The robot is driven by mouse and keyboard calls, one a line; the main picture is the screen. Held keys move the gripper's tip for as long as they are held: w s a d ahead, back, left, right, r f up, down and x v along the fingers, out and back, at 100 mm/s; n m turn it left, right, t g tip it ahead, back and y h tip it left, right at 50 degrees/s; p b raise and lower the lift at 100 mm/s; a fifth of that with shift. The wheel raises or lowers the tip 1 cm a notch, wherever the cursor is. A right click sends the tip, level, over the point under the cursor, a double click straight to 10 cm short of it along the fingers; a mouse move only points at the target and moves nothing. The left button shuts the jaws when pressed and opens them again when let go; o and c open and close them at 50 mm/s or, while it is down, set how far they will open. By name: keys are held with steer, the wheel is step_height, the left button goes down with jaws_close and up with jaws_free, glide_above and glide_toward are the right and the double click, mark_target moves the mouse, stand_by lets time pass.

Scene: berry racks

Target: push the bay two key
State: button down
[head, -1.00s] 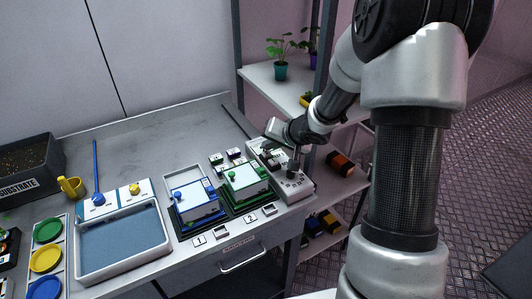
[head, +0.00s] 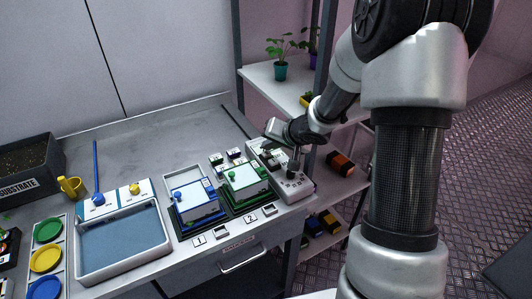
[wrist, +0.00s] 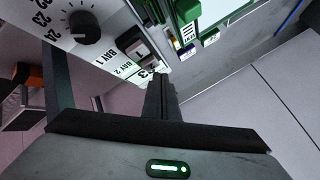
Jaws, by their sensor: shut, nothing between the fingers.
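The pale control panel (head: 298,187) lies at the right end of the bench. In the wrist view it fills the upper left, with a black dial (wrist: 84,27) and the printed labels BAY 1 (wrist: 90,55) and BAY 2 (wrist: 122,71). A key marked 1 (wrist: 139,48) shows beside the BAY 1 label. My gripper (wrist: 160,82) is shut and empty, with its fingertips at the panel by the BAY 2 label. In the head view my gripper (head: 293,166) is over the panel.
A white tray with a blue-grey floor (head: 120,240) lies farther left. A shelf rack (head: 270,84) with potted plants stands behind the arm. The back of the bench is mostly clear.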

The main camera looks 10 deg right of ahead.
mark_target(269, 158)
steer(key=shift+f, duration=0.1)
steer(key=shift+f, duration=0.35)
steer(key=shift+f, duration=0.2)
stand_by(0.4)
steer(key=shift+r+p, duration=0.65)
steer(key=shift+p, duration=0.2)
step_height(269, 158, up, 6)
steer(key=p, duration=0.7)
steer(key=shift+p, duration=0.3)
stand_by(1.4)
